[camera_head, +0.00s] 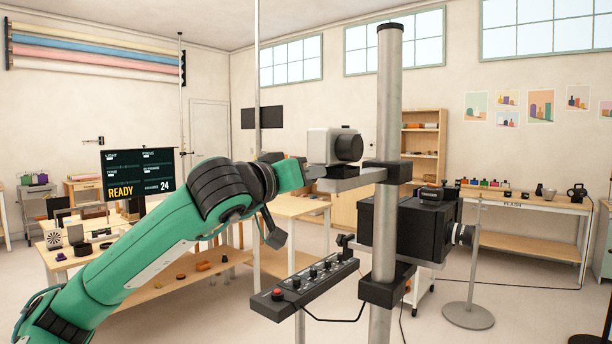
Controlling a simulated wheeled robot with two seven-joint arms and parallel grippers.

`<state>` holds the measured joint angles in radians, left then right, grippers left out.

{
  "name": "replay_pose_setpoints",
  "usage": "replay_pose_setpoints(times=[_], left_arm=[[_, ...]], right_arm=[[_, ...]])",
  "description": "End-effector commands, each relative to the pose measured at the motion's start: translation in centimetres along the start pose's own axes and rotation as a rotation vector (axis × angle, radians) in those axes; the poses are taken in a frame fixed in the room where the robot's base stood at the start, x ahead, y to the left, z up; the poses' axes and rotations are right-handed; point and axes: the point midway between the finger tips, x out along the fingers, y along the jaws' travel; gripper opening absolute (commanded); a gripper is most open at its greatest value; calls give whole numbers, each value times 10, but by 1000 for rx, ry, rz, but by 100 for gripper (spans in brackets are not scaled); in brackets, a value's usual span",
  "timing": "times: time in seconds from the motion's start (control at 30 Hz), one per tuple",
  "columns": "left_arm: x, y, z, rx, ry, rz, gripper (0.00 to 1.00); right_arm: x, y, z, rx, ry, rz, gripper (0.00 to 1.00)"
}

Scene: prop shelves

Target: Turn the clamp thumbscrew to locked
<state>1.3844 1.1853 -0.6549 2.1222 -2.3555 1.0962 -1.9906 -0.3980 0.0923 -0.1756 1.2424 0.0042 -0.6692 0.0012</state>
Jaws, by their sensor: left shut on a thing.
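A grey upright post (388,110) carries a black clamp (388,171). A metal bracket (352,181) reaches left from this clamp, and a white and black camera (335,146) sits above it. My left gripper (311,170) is at the left end of the bracket, just below and left of the camera. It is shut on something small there. The thumbscrew itself cannot be made out; the fingers likely cover it, so its turn position cannot be read. My right gripper is not in view.
A large black camera (408,228) stands behind the post. A screen (138,174) reads READY. Tables stand at left and right.

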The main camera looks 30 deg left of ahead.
Motion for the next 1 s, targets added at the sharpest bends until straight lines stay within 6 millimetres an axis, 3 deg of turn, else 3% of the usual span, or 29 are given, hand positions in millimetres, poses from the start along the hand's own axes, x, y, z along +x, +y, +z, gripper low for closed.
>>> replay_pose_setpoints(times=[0.17, 0.2, 0.3, 0.67, 0.77, 1.0], left_arm=[[1, 0, 5, 0, -11, 0, 6], [1, 0, 5, 0, -11, 0, 35], [1, 0, 4, 0, -8, 0, 51], [-5, -1, 2, -1, -3, -1, 51], [-18, -1, 2, 0, -1, -1, 51], [-73, -2, 3, 1, 0, -2, 51]], right_arm=[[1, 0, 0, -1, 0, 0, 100], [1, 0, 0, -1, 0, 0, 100], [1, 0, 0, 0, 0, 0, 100], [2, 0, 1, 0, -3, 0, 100], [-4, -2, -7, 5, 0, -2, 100], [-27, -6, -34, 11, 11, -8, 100]])
